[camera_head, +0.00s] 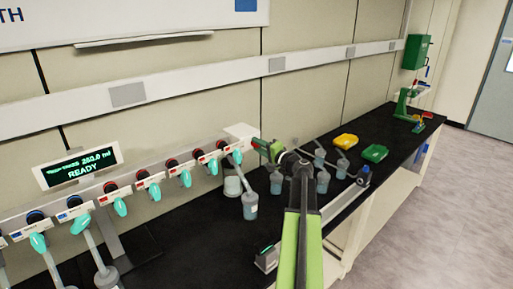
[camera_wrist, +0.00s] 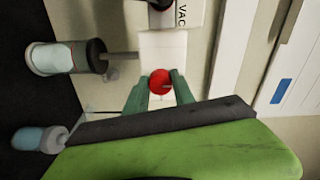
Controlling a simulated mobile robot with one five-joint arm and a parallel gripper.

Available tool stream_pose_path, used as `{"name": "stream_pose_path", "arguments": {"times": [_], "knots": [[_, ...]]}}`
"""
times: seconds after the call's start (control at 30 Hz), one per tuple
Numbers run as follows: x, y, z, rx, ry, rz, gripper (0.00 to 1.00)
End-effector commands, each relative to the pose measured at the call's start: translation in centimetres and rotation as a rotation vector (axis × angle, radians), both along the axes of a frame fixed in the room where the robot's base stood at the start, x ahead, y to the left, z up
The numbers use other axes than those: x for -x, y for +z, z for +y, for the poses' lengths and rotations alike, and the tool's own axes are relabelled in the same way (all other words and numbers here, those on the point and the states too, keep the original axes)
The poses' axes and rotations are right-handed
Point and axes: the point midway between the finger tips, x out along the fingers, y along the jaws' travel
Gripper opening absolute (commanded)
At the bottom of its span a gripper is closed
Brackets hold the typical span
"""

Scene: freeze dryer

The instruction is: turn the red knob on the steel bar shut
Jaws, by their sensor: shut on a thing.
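In the wrist view the round red knob (camera_wrist: 160,80) sits in front of a white square block (camera_wrist: 163,48). My gripper (camera_wrist: 160,88) has its two green fingers on either side of the knob, shut on it. In the head view my gripper (camera_head: 260,145) is at the right end of the steel bar (camera_head: 130,182), beside the white block (camera_head: 240,131). How far the knob is turned cannot be told.
Several turquoise valves (camera_head: 156,191) line the bar, some with flasks. A flask (camera_head: 250,205) hangs just below my gripper; flasks (camera_wrist: 50,58) also show at the wrist view's left. A yellow tray (camera_head: 346,141) and a green tray (camera_head: 375,153) lie on the black bench.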

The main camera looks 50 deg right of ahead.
Motion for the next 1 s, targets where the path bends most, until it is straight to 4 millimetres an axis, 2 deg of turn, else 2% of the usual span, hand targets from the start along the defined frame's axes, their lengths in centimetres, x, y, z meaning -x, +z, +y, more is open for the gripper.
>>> {"name": "stream_pose_path", "arguments": {"times": [0.13, 0.17, 0.3, 0.67, 0.77, 1.0], "knots": [[-0.1, 0.2, 0.0, -0.003, -0.001, -0.005, 0.00], [-0.1, 0.2, 0.0, -0.003, -0.001, -0.005, 0.34], [-0.1, 0.1, 0.0, -0.002, 0.000, -0.003, 0.52], [0.6, 0.0, 0.0, -0.001, -0.002, -0.001, 0.52], [2.2, 0.0, 0.2, -0.001, -0.002, 0.000, 0.52], [8.9, 0.0, 0.8, -0.001, -0.005, -0.001, 0.52]]}}
